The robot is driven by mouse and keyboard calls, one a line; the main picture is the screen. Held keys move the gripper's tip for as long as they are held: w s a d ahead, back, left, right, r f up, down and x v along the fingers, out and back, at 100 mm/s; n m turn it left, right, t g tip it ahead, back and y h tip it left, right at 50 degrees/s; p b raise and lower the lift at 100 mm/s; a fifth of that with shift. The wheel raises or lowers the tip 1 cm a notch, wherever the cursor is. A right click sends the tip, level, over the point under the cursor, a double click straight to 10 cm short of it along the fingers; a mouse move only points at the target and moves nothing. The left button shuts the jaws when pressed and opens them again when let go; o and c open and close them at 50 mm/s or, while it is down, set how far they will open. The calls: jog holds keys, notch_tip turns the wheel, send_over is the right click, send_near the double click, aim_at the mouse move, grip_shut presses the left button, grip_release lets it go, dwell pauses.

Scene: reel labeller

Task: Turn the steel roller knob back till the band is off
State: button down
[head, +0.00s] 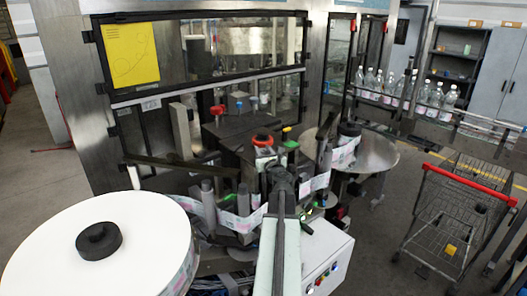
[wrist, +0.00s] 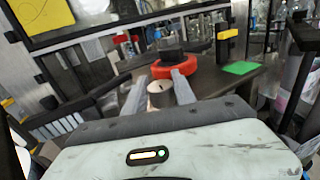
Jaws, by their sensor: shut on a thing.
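The steel roller knob (wrist: 160,97) is a short, light metal cylinder between my two grey fingers in the wrist view. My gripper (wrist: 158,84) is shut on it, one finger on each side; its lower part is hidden. In the head view my gripper (head: 279,175) is at the middle of the labeller, and the knob cannot be made out behind it. A red-orange ring with a black top (wrist: 176,66) stands just beyond the fingertips; it also shows in the head view (head: 263,140). I cannot tell the state of the band at the knob.
A large white label reel (head: 50,235) stands at the left. The label web (head: 235,221) runs past several grey rollers. A green piece (wrist: 240,68) and a yellow-black post (wrist: 227,46) are right of the ring. A trolley (head: 455,205) stands at the right on open floor.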

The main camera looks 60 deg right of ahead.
jog(key=n+t+y, duration=0.1)
jog(key=y, duration=0.1)
jog(key=n+t+y, duration=0.1)
jog(key=n+y, duration=0.1)
jog(key=n+t+y, duration=0.1)
jog(key=shift+d+t+y, duration=0.25)
jog(key=shift+t+y, duration=0.05)
jog(key=shift+y, duration=0.1)
jog(key=n+y, duration=0.2)
jog(key=y, duration=0.1)
jog(key=n+t+y, duration=0.1)
jog(key=n+y, duration=0.2)
jog(key=y, duration=0.1)
jog(key=n+y, duration=0.2)
jog(key=y, duration=0.1)
jog(key=n+g+y, duration=0.1)
jog(key=n+y, duration=0.1)
jog(key=y, duration=0.1)
jog(key=shift+g+y, duration=0.3)
jog(key=shift+a+n+g+y, duration=0.2)
jog(key=shift+n+g+y, duration=0.6)
jog(key=shift+n+y, duration=0.55)
jog(key=shift+s+a+y, duration=0.1)
jog(key=shift+y, duration=0.25)
jog(key=c, duration=1)
grip_release()
